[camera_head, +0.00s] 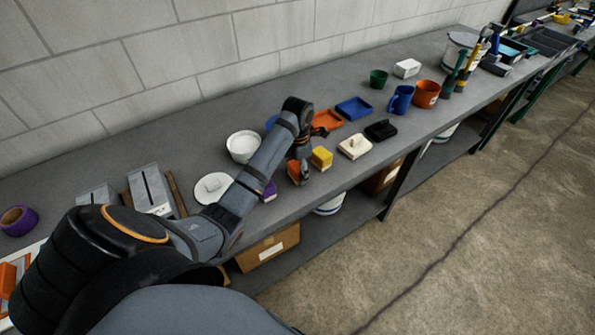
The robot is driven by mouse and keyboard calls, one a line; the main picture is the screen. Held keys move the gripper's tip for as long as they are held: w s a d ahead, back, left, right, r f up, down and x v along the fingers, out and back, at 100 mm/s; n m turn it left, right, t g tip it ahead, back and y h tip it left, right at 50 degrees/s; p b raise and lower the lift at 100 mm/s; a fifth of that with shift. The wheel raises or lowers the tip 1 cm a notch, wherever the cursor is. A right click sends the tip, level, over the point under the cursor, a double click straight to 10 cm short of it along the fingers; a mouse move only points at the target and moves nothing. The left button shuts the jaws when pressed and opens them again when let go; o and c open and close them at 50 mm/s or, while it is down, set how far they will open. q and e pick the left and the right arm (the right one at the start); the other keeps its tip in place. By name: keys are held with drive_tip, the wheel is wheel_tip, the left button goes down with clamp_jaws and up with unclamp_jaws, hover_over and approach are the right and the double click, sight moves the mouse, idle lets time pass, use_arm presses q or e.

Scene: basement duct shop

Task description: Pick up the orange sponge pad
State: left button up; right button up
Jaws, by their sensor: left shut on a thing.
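My left arm reaches from the lower left over the grey bench (105,172). My left gripper (299,168) points down near the bench's front edge and is shut on an orange block, which I take to be the orange sponge pad (293,171). The fingers hide part of the pad. I cannot tell whether it touches the bench top. A yellow block (321,158) stands just right of the gripper. My right gripper is not in view.
A purple block (269,191) is partly behind my arm. A white bowl (243,146) and plate (212,187) lie left. An orange tray (327,119), blue tray (354,109), cream item (355,146) and black item (381,130) lie right. Mugs (401,99) stand farther along.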

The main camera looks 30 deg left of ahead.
sight(298, 166)
use_arm(q)
drive_tip(key=shift+c, duration=0.5)
drive_tip(key=shift+r, duration=0.2)
drive_tip(key=r+p, duration=0.3)
drive_tip(key=r, duration=0.1)
drive_tip(key=shift+d, duration=0.2)
drive_tip(key=s+d+r+p, duration=0.3)
drive_tip(key=d+r+p, duration=0.5)
drive_tip(key=d+p, duration=0.3)
drive_tip(key=shift+d+r, duration=0.3)
drive_tip(key=shift+d, duration=0.85)
